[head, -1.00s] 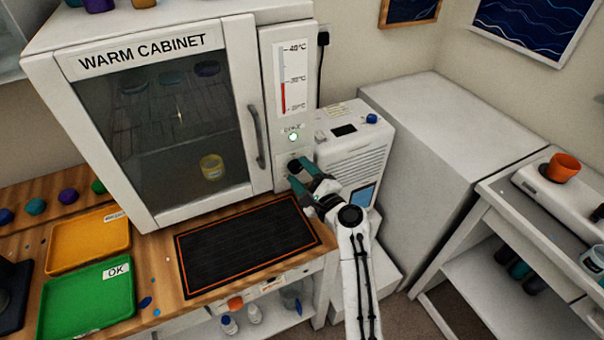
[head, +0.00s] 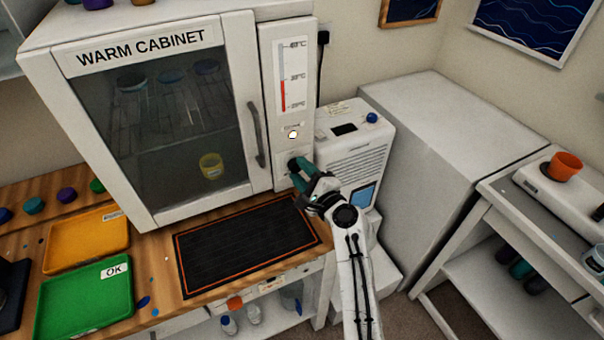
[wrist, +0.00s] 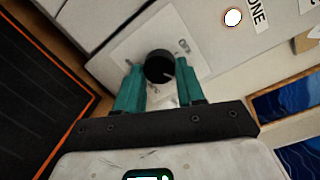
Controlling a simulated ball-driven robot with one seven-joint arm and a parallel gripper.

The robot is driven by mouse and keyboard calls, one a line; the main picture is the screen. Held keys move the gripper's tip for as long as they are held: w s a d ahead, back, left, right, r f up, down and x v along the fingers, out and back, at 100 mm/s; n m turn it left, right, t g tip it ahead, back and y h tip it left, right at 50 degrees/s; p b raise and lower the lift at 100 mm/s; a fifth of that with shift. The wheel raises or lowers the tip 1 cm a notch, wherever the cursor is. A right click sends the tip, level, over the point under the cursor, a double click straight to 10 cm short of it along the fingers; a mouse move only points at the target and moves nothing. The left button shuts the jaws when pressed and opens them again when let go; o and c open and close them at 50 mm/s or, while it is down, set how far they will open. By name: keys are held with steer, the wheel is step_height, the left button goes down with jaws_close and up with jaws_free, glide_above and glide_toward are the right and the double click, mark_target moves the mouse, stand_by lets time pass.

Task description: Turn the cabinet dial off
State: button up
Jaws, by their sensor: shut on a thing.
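The cabinet dial (wrist: 159,66) is a round black knob on a pale plate, with a light pointer mark on its face. The teal fingers of my gripper (wrist: 161,86) are shut on it, one on each side. In the head view my gripper (head: 299,169) reaches the dial at the lower part of the control panel and mostly hides it. The warm cabinet (head: 238,100) has its glass door closed. The round indicator lamp (head: 292,134) above the dial looks white; it also shows in the wrist view (wrist: 233,17).
A dark mat (head: 245,245) with an orange border lies on the bench before the cabinet. A yellow tray (head: 88,240) and a green tray (head: 85,300) lie to its left. A white machine (head: 352,150) stands close right of the panel. A yellow cup (head: 211,166) is inside the cabinet.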

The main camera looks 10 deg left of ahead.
steer(key=n+b, duration=0.2)
steer(key=n, duration=0.4)
steer(key=shift+h, duration=0.3)
steer(key=n+h+b, duration=0.1)
steer(key=n, duration=0.4)
steer(key=shift+s+a+b, duration=0.1)
steer(key=shift+s+b, duration=0.05)
steer(key=shift+b, duration=0.2)
steer(key=o, duration=1)
steer(key=shift+r, duration=0.15)
steer(key=shift+o, duration=0.2)
steer(key=v, duration=1)
steer(key=shift+s+d+b, duration=0.25)
steer(key=shift+b, duration=0.2)
